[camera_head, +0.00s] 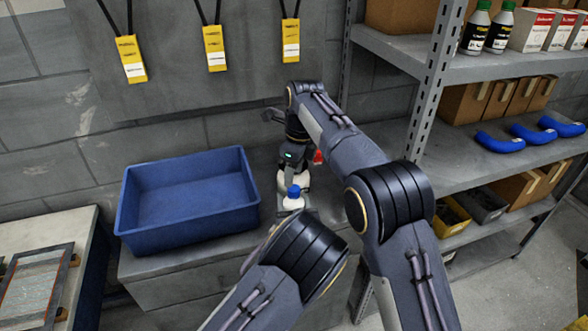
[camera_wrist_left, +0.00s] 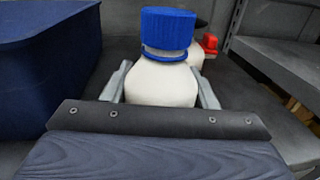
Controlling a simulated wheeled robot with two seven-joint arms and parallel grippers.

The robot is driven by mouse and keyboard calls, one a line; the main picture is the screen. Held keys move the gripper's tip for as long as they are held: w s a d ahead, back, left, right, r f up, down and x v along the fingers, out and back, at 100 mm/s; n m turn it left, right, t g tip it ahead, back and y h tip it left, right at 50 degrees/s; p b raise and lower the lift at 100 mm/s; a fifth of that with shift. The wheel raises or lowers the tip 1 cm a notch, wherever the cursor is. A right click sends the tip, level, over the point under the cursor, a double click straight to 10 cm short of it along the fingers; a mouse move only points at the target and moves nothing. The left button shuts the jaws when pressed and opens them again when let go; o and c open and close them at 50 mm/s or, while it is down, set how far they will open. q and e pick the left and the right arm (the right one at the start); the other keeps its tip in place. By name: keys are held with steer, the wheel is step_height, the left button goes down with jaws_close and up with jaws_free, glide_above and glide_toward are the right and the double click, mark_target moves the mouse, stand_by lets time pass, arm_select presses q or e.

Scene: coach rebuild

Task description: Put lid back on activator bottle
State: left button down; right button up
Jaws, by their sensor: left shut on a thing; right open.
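A white bottle (camera_wrist_left: 160,82) stands upright with a ribbed blue lid (camera_wrist_left: 168,32) on its neck. In the head view the blue lid (camera_head: 293,191) and the white bottle (camera_head: 293,203) show near the counter's middle. My left gripper (camera_wrist_left: 163,92) is shut on the bottle's body, a finger at each side, below the lid. In the head view this gripper is mostly hidden behind my arm. My right gripper (camera_head: 293,166) is open and points down just behind the lid, apart from it.
A second white bottle (camera_head: 291,179) stands just behind, partly hidden, with a red part (camera_wrist_left: 209,42) beside its top. A large blue bin (camera_head: 188,220) is on the counter to the left. Metal shelves (camera_head: 480,68) with bottles and boxes stand at the right.

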steer(key=n, duration=0.7)
steer(key=shift+a+r, duration=0.15)
steer(key=shift+r, duration=0.05)
steer(key=n, duration=0.7)
steer(key=shift+r+n, duration=0.2)
steer(key=shift+n, duration=0.2)
steer(key=n, duration=0.5)
steer(key=shift+a+r, duration=0.1)
steer(key=shift+r, duration=0.05)
steer(key=n, duration=0.5)
steer(key=shift+r+h, duration=0.15)
steer(key=shift+h, duration=0.15)
steer(key=n, duration=0.2)
steer(key=shift+n, duration=0.4)
steer(key=n, duration=0.4)
steer(key=shift+r+n, duration=0.2)
steer(key=shift+n, duration=0.2)
steer(key=n, duration=0.7)
steer(key=shift+r+n, duration=0.2)
steer(key=shift+n, duration=0.1)
steer(key=n, duration=0.7)
steer(key=shift+r+g, duration=0.2)
steer(key=shift+g, duration=0.1)
steer(key=n, duration=0.6)
steer(key=shift+d+r+h, duration=0.2)
steer(key=shift+d+h, duration=0.05)
steer(key=shift+h, duration=0.05)
